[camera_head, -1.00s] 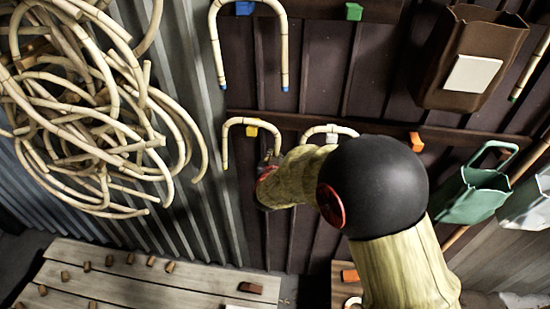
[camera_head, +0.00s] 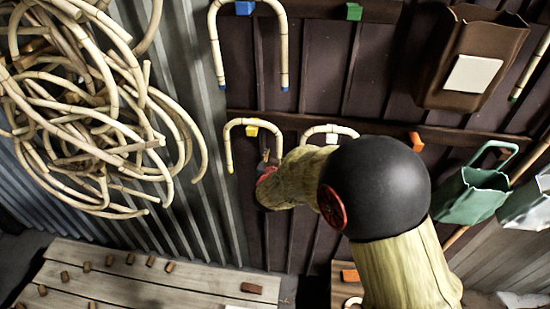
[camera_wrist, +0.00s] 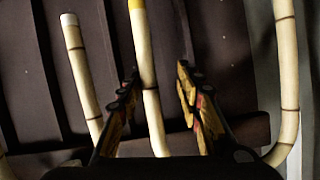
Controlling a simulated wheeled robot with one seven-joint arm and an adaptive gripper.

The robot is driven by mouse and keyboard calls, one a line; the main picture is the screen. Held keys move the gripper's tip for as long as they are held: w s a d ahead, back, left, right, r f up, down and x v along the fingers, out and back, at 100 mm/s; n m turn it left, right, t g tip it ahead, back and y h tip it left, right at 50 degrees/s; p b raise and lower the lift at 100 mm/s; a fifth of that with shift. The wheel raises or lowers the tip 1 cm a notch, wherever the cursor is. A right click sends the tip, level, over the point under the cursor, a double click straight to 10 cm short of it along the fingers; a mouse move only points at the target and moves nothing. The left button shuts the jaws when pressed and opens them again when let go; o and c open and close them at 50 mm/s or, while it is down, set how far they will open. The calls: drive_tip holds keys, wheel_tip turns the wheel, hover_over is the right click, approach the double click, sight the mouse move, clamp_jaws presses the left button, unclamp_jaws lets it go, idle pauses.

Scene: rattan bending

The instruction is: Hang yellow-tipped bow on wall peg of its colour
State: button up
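The pale rattan bow (camera_head: 230,150) stands arch-up at the yellow wall peg (camera_head: 251,131), its arch crossing just over the peg. Whether it bears on the peg is hard to tell. Its right leg is mostly hidden by my arm in the head view. In the wrist view, one leg (camera_wrist: 148,85) with a yellow end band runs between the fingers of my gripper (camera_wrist: 158,100). The fingers stand apart, with gaps on both sides of the leg. In the head view my gripper (camera_head: 267,168) is partly hidden near that leg.
A blue-tipped bow (camera_head: 283,50) hangs above at the blue peg (camera_head: 244,8). A white-tipped bow (camera_wrist: 80,75) hangs close beside, near the white peg (camera_head: 332,138). Green (camera_head: 354,12) and orange (camera_head: 416,141) pegs are free. A rattan coil hangs left; a pegged bench (camera_head: 190,290) stands below.

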drive_tip(key=v, duration=1.1)
drive_tip(key=shift+s, duration=0.3)
drive_tip(key=shift+s+a+r, duration=0.1)
drive_tip(key=shift+r, duration=0.05)
drive_tip(key=s+a+p, duration=0.1)
drive_tip(key=s+p, duration=0.2)
drive_tip(key=s, duration=0.5)
drive_tip(key=shift+s+a, duration=0.35)
